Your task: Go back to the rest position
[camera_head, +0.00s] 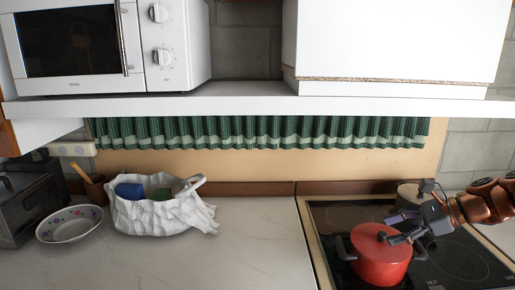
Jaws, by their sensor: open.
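My gripper (404,231) reaches in from the right side of the head view. It is open, with its fingers just over the lid of a red pot (380,262). The red pot has dark handles and stands on the black stove top (458,262). I cannot tell whether the fingers touch the lid or its knob. My wrist hides part of the stove behind it.
A second, pale-lidded pot (409,194) stands behind my gripper. A white shelf (240,101) with a microwave (70,45) hangs above. A white basket (150,218) and a patterned bowl (69,225) sit at left. The counter's middle (255,245) is clear.

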